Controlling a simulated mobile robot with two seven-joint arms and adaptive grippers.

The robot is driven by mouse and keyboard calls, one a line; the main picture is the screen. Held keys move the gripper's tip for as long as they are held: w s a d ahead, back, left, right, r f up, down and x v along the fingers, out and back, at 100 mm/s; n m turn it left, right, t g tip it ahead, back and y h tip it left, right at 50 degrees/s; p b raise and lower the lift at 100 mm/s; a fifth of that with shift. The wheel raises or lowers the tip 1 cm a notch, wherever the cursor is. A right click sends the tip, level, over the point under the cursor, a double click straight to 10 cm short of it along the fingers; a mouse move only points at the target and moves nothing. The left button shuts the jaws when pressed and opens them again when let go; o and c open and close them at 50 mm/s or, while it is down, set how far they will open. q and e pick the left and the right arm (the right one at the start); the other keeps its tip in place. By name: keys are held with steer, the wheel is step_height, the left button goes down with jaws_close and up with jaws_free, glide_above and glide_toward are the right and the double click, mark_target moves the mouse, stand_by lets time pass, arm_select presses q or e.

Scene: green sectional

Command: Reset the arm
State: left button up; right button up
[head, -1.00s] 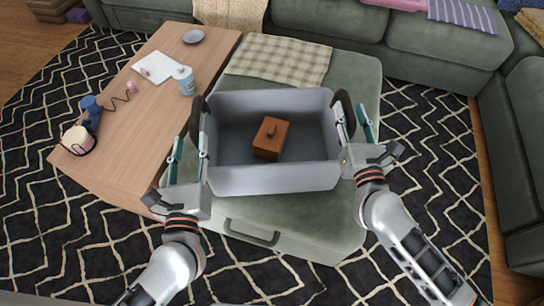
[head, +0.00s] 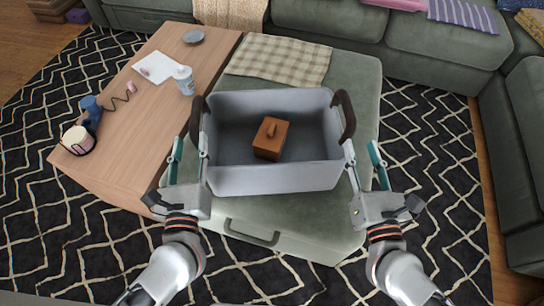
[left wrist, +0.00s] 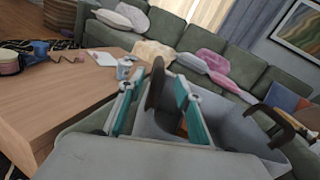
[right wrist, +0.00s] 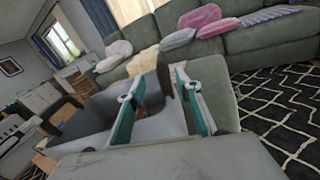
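A grey bin (head: 272,180) with dark handles on its two sides sits on the green ottoman. A brown box (head: 270,138) with a knob-like top lies inside it. My left gripper (head: 190,158) is open at the bin's left handle (head: 196,118); that handle (left wrist: 154,84) shows between the spread fingers in the left wrist view. My right gripper (head: 363,162) is open and empty, to the right of and nearer than the right handle (head: 347,115). In the right wrist view, that handle (right wrist: 165,80) shows beyond the gap between the fingers.
The ottoman (head: 300,222) has a checked cloth (head: 280,60) at its back. Patterned rug (head: 435,160) is clear at right; green sofas stand behind and right.

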stand_by(0.3)
